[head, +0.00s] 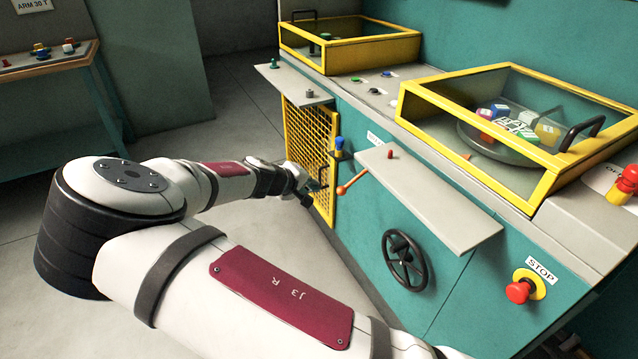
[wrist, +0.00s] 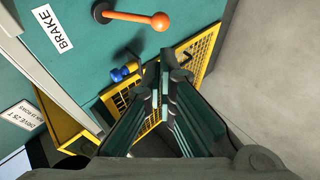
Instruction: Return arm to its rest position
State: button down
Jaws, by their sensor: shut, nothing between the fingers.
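My arm (head: 283,290) reaches from the bottom of the head view up and across to the yellow mesh guard (head: 312,150). My gripper (head: 307,190) is at the arm's far end, in front of the guard's right side and left of the orange-knobbed lever (head: 352,182). In the wrist view my gripper (wrist: 164,85) has its fingers together with nothing between them. The mesh guard (wrist: 200,55) shows behind the fingertips. Whether the fingers touch it, I cannot tell.
A grey shelf (head: 430,200) juts from the teal machine, above a black handwheel (head: 405,260). A red stop button (head: 519,291) is at lower right. The brake lever (wrist: 135,18) is close to my gripper. Open floor (head: 240,230) lies left of the machine; a workbench (head: 50,68) stands far left.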

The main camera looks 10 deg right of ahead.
jog(key=shift+s+a+r, duration=0.25)
jog(key=shift+s+a, duration=0.05)
dwell(0.4)
jog(key=s+d+r+m+g+y+p, duration=0.2)
jog(key=s+d+r+y, duration=0.1)
jog(key=s+r, duration=0.65)
jog(key=s+d+r+m+g+y+p, duration=0.1)
jog(key=s+d+r+m+y+p, duration=0.15)
jog(key=s+r, duration=0.75)
jog(key=s+d+r+m+g+y+p, duration=0.1)
jog(key=s+d+r+g+y+p, duration=0.15)
jog(key=s+r, duration=0.75)
jog(key=s+d+r+t+p, duration=0.1)
jog(key=s+r, duration=0.1)
jog(key=s, duration=0.6)
jog(key=s+d+r+t+p, duration=0.1)
jog(key=s+r, duration=0.2)
jog(key=s, duration=0.5)
jog(key=shift+s+r+h, duration=0.2)
jog(key=shift+r+h, duration=0.1)
jog(key=shift+r, duration=0.05)
